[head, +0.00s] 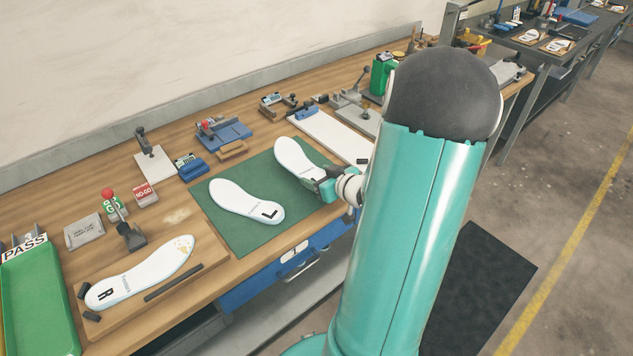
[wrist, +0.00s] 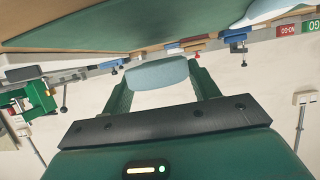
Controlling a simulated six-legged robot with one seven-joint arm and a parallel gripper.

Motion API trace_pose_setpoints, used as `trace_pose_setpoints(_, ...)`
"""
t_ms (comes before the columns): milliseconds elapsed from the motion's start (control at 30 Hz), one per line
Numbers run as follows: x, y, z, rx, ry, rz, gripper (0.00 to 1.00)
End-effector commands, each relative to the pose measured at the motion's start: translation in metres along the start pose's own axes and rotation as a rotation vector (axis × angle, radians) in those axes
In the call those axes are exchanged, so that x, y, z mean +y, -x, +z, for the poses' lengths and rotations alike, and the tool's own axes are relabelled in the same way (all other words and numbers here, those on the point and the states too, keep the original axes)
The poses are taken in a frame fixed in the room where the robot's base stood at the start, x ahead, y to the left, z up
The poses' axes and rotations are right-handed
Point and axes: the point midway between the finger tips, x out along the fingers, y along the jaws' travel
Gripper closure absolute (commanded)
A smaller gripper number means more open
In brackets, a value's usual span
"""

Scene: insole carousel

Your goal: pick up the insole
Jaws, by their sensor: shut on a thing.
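My gripper (head: 321,184) is shut on the near end of a white insole (head: 296,155) over the right part of the green mat (head: 232,238). In the wrist view the insole's pale bluish end (wrist: 158,73) sits between the two green fingers. I cannot tell whether the insole rests on the mat or is just above it. A second white insole marked L (head: 247,200) lies on the mat to the left. A third, marked R (head: 140,272), lies on a wooden board (head: 205,262) at the lower left.
A green tray (head: 40,310) with a PASS sign stands at the far left. Hand clamps, a blue fixture (head: 225,133) and GO and NO-GO blocks (head: 145,194) line the back of the bench. A white panel (head: 325,138) lies right of the mat. My arm hides the bench's right part.

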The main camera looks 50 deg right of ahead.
Motion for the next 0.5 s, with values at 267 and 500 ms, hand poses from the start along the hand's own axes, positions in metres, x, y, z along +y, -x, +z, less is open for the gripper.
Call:
trace_pose_setpoints(267,-0.008,0.061,-0.031,0.002,0.005,0.005,0.62)
trace_pose_setpoints(500,-0.018,0.123,-0.031,0.002,0.003,0.005,0.62)
